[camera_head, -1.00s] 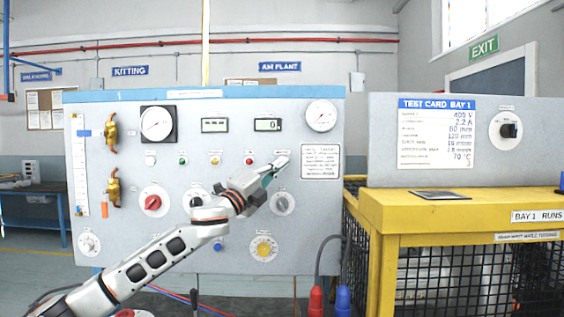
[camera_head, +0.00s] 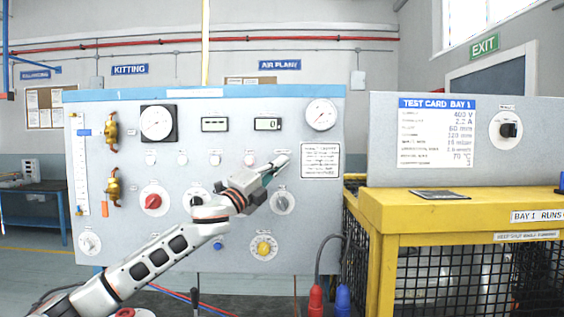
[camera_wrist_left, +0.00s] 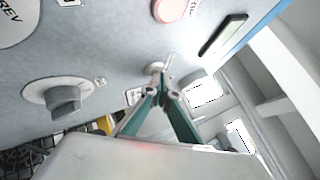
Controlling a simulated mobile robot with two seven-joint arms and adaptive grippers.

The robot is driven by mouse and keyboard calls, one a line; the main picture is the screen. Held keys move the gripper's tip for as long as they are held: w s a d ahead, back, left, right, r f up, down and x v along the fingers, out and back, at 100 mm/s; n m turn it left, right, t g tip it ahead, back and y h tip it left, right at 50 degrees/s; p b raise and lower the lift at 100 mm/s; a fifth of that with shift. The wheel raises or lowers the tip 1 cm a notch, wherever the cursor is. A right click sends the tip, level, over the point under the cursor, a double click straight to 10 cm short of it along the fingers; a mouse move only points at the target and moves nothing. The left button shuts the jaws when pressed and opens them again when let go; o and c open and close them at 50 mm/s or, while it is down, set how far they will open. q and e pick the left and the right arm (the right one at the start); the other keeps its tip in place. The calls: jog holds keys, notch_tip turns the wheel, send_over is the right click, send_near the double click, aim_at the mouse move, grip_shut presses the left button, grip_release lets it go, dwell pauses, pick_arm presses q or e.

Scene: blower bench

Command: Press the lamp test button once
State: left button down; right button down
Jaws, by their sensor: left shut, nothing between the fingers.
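My left gripper (camera_head: 283,161) is shut and empty, with its tips at the upper right part of the blower panel (camera_head: 318,230). In the left wrist view, the closed fingertips (camera_wrist_left: 166,76) meet a small round pale button (camera_wrist_left: 153,68) on the panel, apparently the lamp test button. They look in contact with it, but its depth is hard to judge. In the head view the gripper hides this button. The row of lamps (camera_head: 215,160) left of the tips looks bright and whitish. The nearest lamp (camera_wrist_left: 172,8) is pinkish-red in the wrist view. My right gripper is not in view.
A grey rotary knob (camera_head: 282,202) sits just below the gripper. A digital display (camera_head: 267,124) and a round gauge (camera_head: 321,115) are above. A label plate (camera_head: 320,161) is right of the tips. A yellow caged bench (camera_head: 385,222) stands at the right.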

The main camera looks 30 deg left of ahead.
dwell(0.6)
pick_arm(q)
jog(key=shift+s+d, duration=0.35)
jog(key=shift+s, duration=0.25)
jog(key=s+d, duration=0.1)
jog(key=s, duration=0.2)
jog(key=s+d, duration=0.1)
jog(key=shift+s+d, duration=0.15)
jog(key=shift+d, duration=0.15)
jog(key=shift+f, duration=0.1)
dwell(0.8)
